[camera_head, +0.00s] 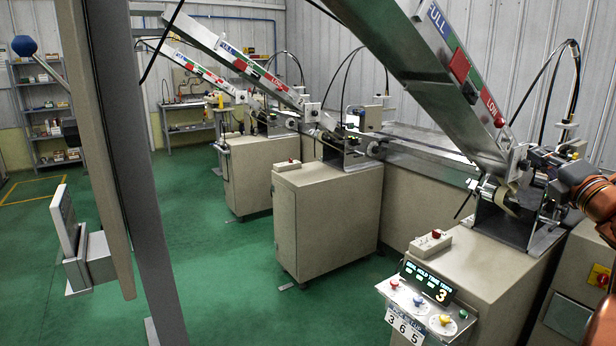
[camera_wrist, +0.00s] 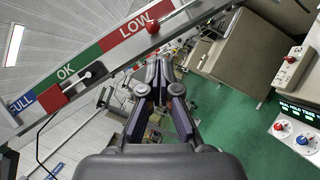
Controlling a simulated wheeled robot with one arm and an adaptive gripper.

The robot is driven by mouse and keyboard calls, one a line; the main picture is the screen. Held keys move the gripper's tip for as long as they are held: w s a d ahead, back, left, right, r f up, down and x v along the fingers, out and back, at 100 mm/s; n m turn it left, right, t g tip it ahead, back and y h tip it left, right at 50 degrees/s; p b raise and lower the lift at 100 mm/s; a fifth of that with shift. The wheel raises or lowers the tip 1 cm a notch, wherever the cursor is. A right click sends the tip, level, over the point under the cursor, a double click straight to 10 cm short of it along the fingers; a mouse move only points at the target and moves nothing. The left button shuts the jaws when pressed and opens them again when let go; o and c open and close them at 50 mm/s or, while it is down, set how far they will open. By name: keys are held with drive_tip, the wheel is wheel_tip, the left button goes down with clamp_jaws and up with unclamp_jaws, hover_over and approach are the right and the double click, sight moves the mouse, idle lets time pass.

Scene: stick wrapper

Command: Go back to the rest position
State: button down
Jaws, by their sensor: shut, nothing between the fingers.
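My gripper (camera_wrist: 160,70) is in the middle of the wrist view, its two dark fingers together at the tips with nothing between them. It is close to the inclined feed chute (camera_wrist: 90,62) with its FULL, OK and LOW labels. In the head view my orange arm comes in from the right edge, near the lower end of the nearest chute (camera_head: 453,55) and the wrapping head (camera_head: 497,190). My fingertips are hard to make out in the head view.
The nearest machine cabinet (camera_head: 465,278) carries a control panel (camera_head: 425,305) with buttons and a display. More cabinets (camera_head: 325,215) with chutes stand behind. A grey post (camera_head: 140,190) stands at left. Green floor (camera_head: 225,290) is open between.

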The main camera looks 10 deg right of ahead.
drive_tip(key=s+a+f+m+g+h+p, duration=0.2)
drive_tip(key=s+a+f+m+g, duration=0.45)
drive_tip(key=a+f+m, duration=0.3)
drive_tip(key=s+a+f+m+g+h+p, duration=0.2)
drive_tip(key=s+a+f+m+g, duration=0.5)
drive_tip(key=f+m, duration=0.4)
drive_tip(key=s+a+f+m+g+y+p, duration=0.1)
drive_tip(key=s+a+f+g+y, duration=0.1)
drive_tip(key=s+a, duration=0.7)
drive_tip(key=s+a+f+m+g+y, duration=0.1)
drive_tip(key=s+a+f+g, duration=0.3)
drive_tip(key=s+a, duration=0.5)
drive_tip(key=s+g+y, duration=0.1)
drive_tip(key=s+g, duration=0.1)
drive_tip(key=s, duration=0.1)
drive_tip(key=shift+a+f+g+p, duration=0.25)
drive_tip(key=shift+f+g+p, duration=0.1)
drive_tip(key=shift+f+p, duration=0.05)
